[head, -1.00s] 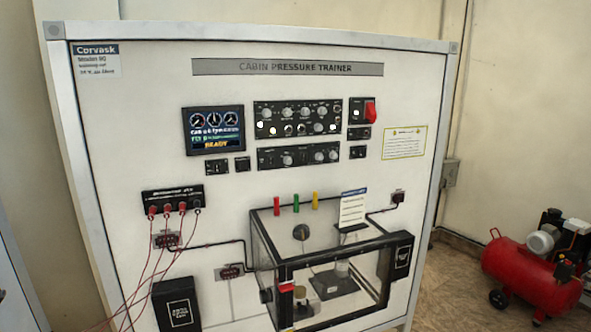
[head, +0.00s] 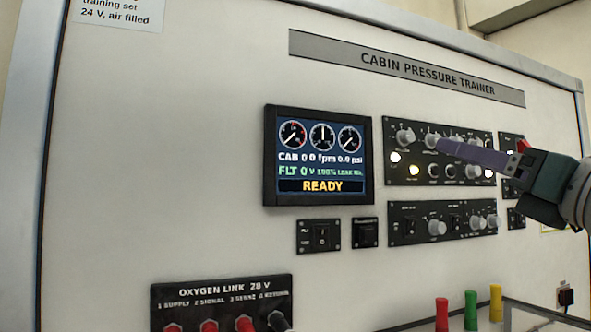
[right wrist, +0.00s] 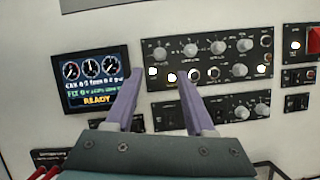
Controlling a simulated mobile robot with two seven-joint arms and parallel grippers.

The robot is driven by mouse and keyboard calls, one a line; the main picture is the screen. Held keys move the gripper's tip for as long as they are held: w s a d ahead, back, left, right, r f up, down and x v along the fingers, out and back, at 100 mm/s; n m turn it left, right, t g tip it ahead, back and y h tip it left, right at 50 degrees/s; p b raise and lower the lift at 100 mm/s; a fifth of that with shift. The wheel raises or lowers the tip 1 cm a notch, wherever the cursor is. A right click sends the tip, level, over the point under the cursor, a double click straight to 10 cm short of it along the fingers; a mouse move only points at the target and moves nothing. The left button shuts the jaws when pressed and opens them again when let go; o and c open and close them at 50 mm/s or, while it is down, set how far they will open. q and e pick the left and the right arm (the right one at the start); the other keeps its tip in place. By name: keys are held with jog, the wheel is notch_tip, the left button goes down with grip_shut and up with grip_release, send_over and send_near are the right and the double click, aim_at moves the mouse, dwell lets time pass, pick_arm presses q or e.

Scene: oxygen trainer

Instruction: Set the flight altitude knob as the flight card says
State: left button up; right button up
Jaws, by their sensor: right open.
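The upper black control panel (head: 400,178) carries a row of grey knobs, one at its left end (head: 405,137); it also shows in the right wrist view (right wrist: 205,86). The knob labels are too small to tell which is the flight altitude knob. The display (head: 320,155) reads FLT 0 and READY. My right gripper (head: 440,146) comes in from the right in front of the upper panel, partly covering its knobs. In the right wrist view its two purple fingers (right wrist: 159,76) are apart with nothing between them. The flight card and my left gripper are out of view.
A lower panel (head: 443,222) with knobs and small switches (head: 318,236) lie below. The oxygen link box (head: 222,300) is at bottom left. Red, green (head: 470,310) and yellow pegs stand at the bottom.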

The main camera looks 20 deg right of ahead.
aim_at(411, 136)
jog(key=p+x, duration=0.5)
jog(key=x, duration=0.3)
jog(key=shift+w+d+r, duration=0.1)
jog(key=shift+d+r, duration=0.05)
jog(key=shift+r, duration=0.15)
jog(key=shift+w, duration=0.55)
jog(key=shift+c, duration=0.3)
grip_shut()
